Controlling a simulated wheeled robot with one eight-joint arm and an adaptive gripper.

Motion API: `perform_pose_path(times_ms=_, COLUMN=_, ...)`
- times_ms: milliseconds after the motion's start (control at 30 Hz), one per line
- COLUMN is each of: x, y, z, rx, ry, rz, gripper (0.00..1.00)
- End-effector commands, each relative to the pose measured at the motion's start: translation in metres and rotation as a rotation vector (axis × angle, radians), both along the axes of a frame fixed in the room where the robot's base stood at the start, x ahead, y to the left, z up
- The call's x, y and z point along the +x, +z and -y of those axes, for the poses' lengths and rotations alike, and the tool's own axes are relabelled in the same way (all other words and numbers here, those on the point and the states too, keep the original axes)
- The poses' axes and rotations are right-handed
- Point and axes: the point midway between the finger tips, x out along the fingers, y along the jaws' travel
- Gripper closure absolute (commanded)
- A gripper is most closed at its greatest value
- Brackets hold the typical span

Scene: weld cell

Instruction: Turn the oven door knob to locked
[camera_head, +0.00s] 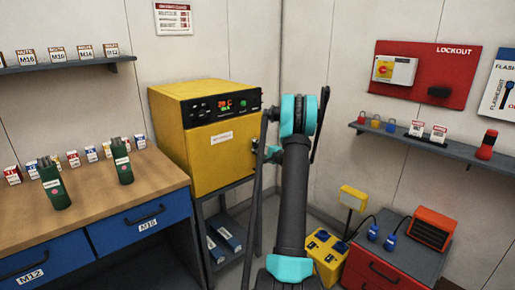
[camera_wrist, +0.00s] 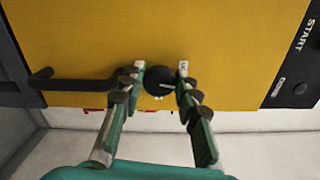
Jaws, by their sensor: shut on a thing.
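The yellow oven (camera_head: 215,150) stands on a dark stand, its door closed as far as I can see. In the wrist view, the round dark knob (camera_wrist: 158,82) is on the yellow door (camera_wrist: 220,40), with a pale pointer line across it. My gripper (camera_wrist: 160,84) has one finger on each side of the knob and is shut on it. A small white label (camera_wrist: 183,66) shows beside the right fingertip; its text is too small to read. In the head view my gripper (camera_head: 270,152) is at the oven's right edge, and the knob is hidden there.
A dark door handle (camera_wrist: 75,85) lies just left of the fingers in the wrist view. The workbench (camera_head: 150,175) with two green canisters stands left of the oven. A red cabinet (camera_head: 385,275) and a lockout shelf (camera_head: 440,145) are at the right.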

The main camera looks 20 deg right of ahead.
Motion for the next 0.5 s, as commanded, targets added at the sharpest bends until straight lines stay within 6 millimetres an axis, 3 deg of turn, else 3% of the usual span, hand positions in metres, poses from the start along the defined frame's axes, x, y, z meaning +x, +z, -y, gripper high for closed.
perform_pose_path(times_ms=500, x=-0.0001, y=-0.0011, z=-0.0005, rx=-0.184, ry=0.001, rz=0.066, gripper=0.97)
